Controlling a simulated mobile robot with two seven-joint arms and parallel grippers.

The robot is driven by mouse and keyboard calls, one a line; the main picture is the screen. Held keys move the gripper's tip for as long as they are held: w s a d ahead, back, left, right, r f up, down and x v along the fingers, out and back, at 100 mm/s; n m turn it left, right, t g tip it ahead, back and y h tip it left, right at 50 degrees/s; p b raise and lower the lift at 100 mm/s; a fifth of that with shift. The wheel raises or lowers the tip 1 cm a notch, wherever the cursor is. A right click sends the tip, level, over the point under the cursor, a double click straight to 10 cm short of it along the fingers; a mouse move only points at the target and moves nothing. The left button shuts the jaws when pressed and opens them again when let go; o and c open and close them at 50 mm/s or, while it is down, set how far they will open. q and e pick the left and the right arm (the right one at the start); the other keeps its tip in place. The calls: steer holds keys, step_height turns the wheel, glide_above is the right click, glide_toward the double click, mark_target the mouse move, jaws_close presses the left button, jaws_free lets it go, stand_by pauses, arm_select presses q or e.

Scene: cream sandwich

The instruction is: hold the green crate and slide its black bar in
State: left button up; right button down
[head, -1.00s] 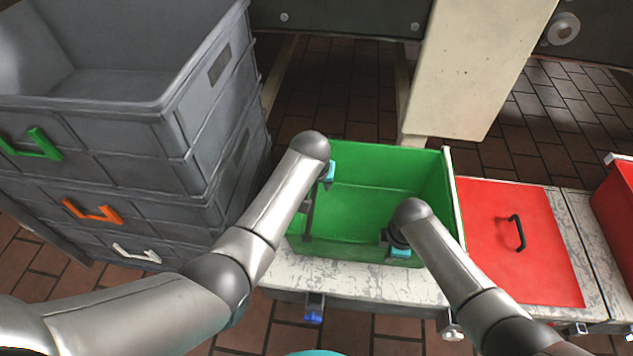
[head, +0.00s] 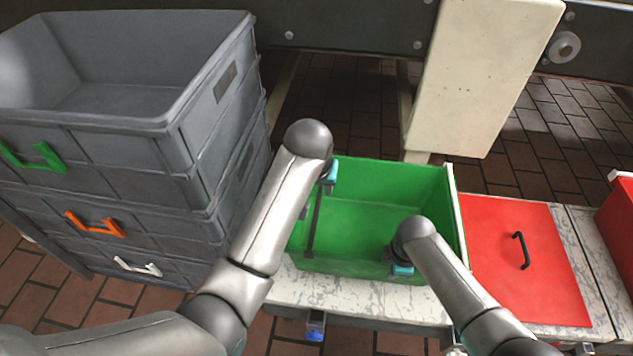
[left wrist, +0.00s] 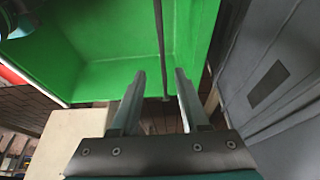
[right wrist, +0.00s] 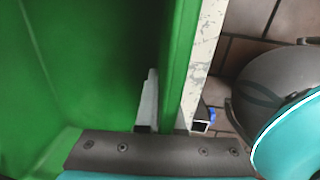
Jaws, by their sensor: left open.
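The green crate (head: 375,225) sits open on a pale, worn bench. A thin black bar (head: 314,225) runs along the crate's left side in the head view; whether it is fully seated I cannot tell. My left gripper (head: 327,180) is at the far end of that side. In the left wrist view its two fingers (left wrist: 160,74) are apart, with the bar (left wrist: 161,35) passing between them. My right gripper (head: 400,268) is at the crate's near wall. In the right wrist view its fingers (right wrist: 172,90) straddle the wall (right wrist: 180,50) and appear closed on it.
Stacked grey crates (head: 150,150) with green, orange and white handles stand close on the left. A red panel with a black handle (head: 525,265) lies right of the green crate. A cream post (head: 480,80) rises behind it. The bench's (head: 370,305) near edge has clamps.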

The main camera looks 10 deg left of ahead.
arm_select(q)
steer(key=shift+v, duration=1.2)
arm_select(e)
steer(key=shift+a, duration=0.1)
steer(key=c, duration=0.9)
jaws_free()
arm_select(q)
steer(key=shift+r, duration=0.1)
arm_select(e)
steer(key=shift+r, duration=0.1)
arm_select(q)
step_height(320, 180, up, 10)
steer(key=p, duration=1)
steer(key=shift+r+p, duration=0.25)
steer(key=shift+p, duration=0.15)
arm_select(e)
steer(key=r, duration=0.6)
steer(key=s+r, duration=0.1)
steer(key=r, duration=0.1)
steer(key=shift+r, duration=0.4)
